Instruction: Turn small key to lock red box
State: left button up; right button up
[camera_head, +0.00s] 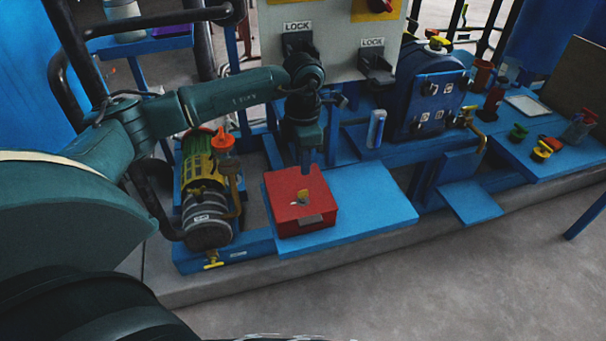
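The red box (284,218) sits on a blue shelf (372,203) in the middle of the view, with its lid down. On its top are a small yellow part (303,194) and a small silvery piece (297,203) that looks like the key. The piece is too small to tell its exact angle or how it sits in a lock. My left gripper (306,166) points down at the back edge of the box, behind the key. Its fingers look narrow from here, and I cannot tell whether they are apart or touching the lid. My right gripper is out of view.
A green and yellow motor (203,180) with an orange-red cap stands left of the box. Behind is a grey panel (345,30) with LOCK labels. A blue vessel (432,100) stands right of the panel. Several small items lie on the right blue table (512,155). Floor in front is clear.

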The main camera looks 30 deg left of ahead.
pick_arm(q)
notch_tip(320, 180, up, 4)
jog(key=shift+f, duration=0.1)
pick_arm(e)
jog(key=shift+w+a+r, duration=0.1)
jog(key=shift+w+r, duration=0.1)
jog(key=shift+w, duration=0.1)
